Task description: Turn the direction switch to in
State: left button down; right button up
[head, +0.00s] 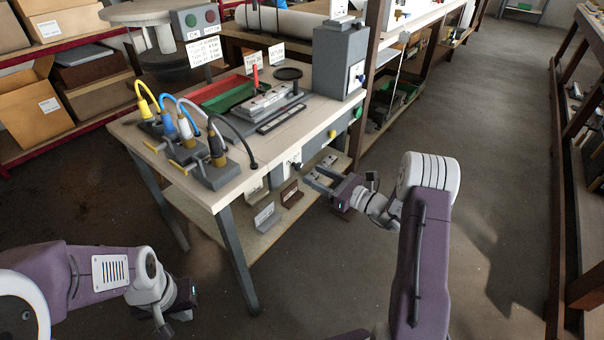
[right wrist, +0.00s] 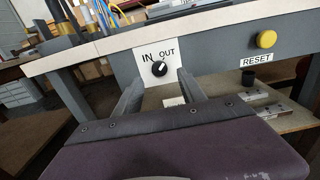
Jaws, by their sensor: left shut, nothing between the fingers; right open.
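The direction switch (right wrist: 159,69) is a round black knob on a white plate marked IN on the left and OUT on the right. It sits on the grey front panel under the bench top and also shows small in the head view (head: 296,164). A pale mark is on the knob, but its exact pointing is too small to tell. My right gripper (right wrist: 160,79) is open, its fingers either side of the knob in the picture, apparently short of it. In the head view, my right gripper (head: 312,176) faces the panel. My left gripper (head: 164,325) is shut and empty, low at left.
A yellow button (right wrist: 267,39) above a RESET label is to the right of the switch. A green button (head: 357,112) is farther along the panel. The bench top (head: 235,185) overhangs the switch; a lower shelf (head: 240,243) holds several parts. Floor at right is clear.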

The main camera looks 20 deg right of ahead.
aim_at(301, 168)
jog(key=b+x, duration=0.1)
jog(key=x, duration=0.4)
jog(key=shift+w+a, duration=0.2)
jog(key=shift+w, duration=0.05)
grip_shut()
